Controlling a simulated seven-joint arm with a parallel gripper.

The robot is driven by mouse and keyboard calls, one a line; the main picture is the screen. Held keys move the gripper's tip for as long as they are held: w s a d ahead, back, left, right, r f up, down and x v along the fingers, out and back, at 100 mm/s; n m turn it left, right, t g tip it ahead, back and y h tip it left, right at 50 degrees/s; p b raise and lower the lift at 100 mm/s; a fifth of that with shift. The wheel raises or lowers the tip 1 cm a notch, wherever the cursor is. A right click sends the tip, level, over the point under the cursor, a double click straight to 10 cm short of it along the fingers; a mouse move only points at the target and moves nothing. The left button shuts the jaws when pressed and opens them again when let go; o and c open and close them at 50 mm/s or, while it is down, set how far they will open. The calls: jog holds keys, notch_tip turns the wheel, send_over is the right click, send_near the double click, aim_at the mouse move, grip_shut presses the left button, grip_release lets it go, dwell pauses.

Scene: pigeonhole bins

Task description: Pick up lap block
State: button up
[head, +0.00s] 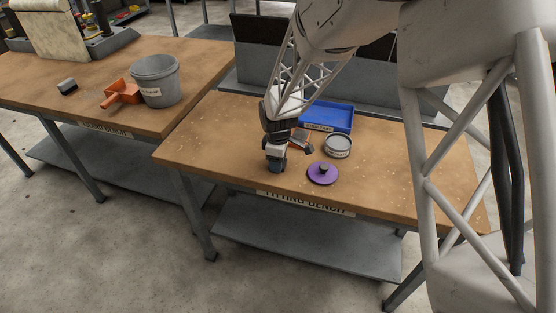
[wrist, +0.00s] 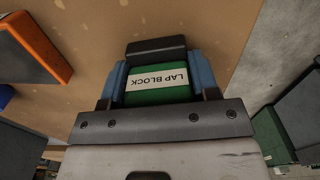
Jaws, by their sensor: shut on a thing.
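The lap block (wrist: 172,94) is green with a white label reading LAP BLOCK. In the wrist view it sits between the two blue fingers of my gripper (wrist: 160,78), which touch its sides. A dark bar (wrist: 155,46) lies across its far end. In the head view my gripper (head: 275,164) is low over the front left part of the fitting bench (head: 215,140), left of the purple disc. The block is mostly hidden there, and I cannot tell whether it rests on the bench or is just above it.
A purple disc with a dark knob (head: 322,178), a grey round tin (head: 338,152) and a blue tray (head: 342,122) stand right of and behind my gripper. An orange object (wrist: 30,48) is close by. The bench's right side is clear. A grey bucket (head: 160,88) stands on the left bench.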

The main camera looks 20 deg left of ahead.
jog(key=shift+r, duration=0.1)
jog(key=shift+r, duration=0.9)
jog(key=shift+s+d+r, duration=0.15)
jog(key=shift+s+r, duration=0.1)
jog(key=shift+r, duration=0.55)
jog(key=s+d+r, duration=0.1)
jog(key=s+d, duration=0.7)
jog(key=s, duration=0.5)
jog(key=shift+d+r, duration=0.15)
jog(key=shift+r, duration=0.05)
